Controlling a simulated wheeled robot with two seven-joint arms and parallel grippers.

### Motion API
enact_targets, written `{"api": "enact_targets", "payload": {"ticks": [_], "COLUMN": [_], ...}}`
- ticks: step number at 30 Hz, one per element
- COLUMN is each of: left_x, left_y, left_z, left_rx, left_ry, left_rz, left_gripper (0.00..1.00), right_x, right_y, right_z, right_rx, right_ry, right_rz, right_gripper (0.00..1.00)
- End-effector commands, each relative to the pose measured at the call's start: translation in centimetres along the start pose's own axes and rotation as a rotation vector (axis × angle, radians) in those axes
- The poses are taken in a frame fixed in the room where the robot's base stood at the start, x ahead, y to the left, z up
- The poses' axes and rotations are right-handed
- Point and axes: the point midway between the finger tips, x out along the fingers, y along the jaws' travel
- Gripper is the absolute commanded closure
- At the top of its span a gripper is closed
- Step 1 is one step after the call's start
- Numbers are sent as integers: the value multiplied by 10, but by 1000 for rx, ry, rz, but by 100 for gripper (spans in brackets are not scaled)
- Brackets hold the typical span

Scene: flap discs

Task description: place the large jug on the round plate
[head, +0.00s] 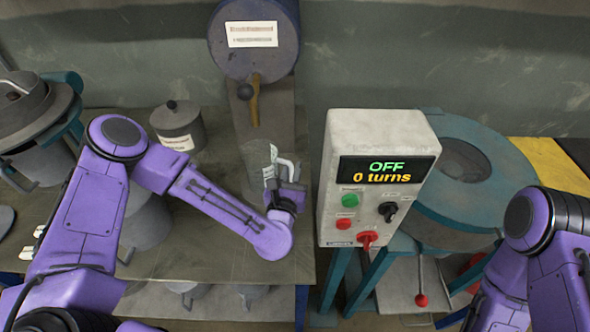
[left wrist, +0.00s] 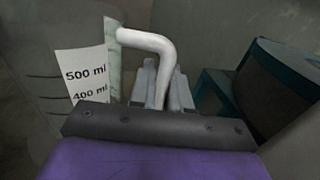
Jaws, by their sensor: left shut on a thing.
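A clear jug (head: 256,160) with a white scale strip stands or hangs in front of the drum's tap, left of the control box; I cannot tell if its base touches the bench. In the left wrist view the strip (left wrist: 86,75) reads 500 ml and 400 ml, and its pale handle (left wrist: 150,42) bends down between my fingers. My left gripper (head: 283,188) is shut on this handle. It also shows in the left wrist view (left wrist: 163,88). My right gripper is out of view; only my right arm shows. I cannot identify the round plate with certainty.
A dark drum (head: 250,50) with a brass tap is above the jug. A control box (head: 375,180) reading "OFF, 0 turns" stands to the right, before a round teal machine (head: 440,215). A lidded grey pot (head: 176,128) and other grey vessels crowd the left bench.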

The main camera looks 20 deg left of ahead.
Motion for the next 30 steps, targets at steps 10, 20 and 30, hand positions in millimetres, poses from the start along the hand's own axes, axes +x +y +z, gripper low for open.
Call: {"api": "enact_targets", "payload": {"ticks": [10,20,30], "left_x": [0,-10,-96], "left_y": [-1,-2,-2], "left_z": [-3,-3,-6], "left_rx": [0,0,1], "left_ry": [0,0,-1], "left_rz": [-2,-5,-9], "left_gripper": [58,58,58], "right_x": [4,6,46], "right_y": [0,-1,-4], "right_z": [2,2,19], "right_rx": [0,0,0], "right_ry": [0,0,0], "right_rz": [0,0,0], "right_gripper": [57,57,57]}}
